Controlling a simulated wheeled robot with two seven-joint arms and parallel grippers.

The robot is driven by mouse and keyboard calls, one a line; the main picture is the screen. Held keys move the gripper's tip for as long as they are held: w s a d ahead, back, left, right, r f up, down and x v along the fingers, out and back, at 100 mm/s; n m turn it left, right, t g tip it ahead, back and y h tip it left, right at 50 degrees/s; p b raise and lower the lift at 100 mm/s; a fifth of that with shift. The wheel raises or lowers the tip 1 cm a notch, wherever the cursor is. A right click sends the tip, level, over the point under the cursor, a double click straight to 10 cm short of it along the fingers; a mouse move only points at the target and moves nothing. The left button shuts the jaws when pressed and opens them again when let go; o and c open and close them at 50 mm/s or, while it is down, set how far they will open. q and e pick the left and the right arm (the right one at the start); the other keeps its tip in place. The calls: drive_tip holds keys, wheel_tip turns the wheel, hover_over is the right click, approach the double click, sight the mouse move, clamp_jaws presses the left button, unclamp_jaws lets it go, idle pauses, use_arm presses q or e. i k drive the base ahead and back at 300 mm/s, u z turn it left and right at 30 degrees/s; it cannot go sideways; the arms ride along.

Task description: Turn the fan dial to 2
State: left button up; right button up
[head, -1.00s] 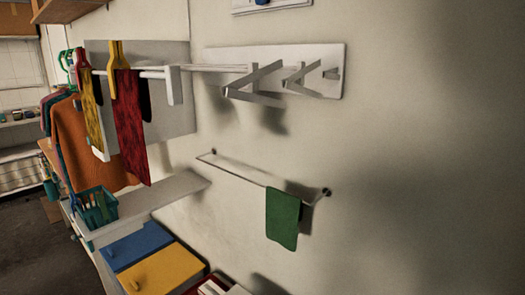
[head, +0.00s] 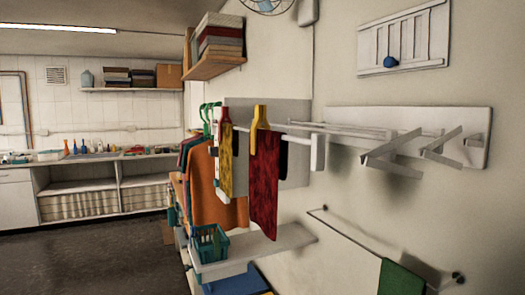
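Part of a round wall fan (head: 267,4) with a wire guard shows at the top edge, its upper part cut off. A grey box (head: 308,11) is on the wall just right of it, with a thin cable running down; I cannot make out a dial or numbers on it. A white slotted panel (head: 425,38) with a blue knob (head: 390,62) at its lower left is high on the right wall; I cannot tell any markings on it. Neither of my grippers is in view.
A white rack (head: 318,150) holding red and yellow cloths juts from the wall, with hooks to its right. Below are a ledge (head: 290,238) with a teal basket (head: 210,244) and a rail with a green towel (head: 400,280). Open dark floor (head: 90,250) lies left.

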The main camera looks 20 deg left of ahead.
sight(213, 152)
drive_tip(key=u, duration=2.85)
drive_tip(key=i, duration=2.75)
drive_tip(key=z, duration=1.5)
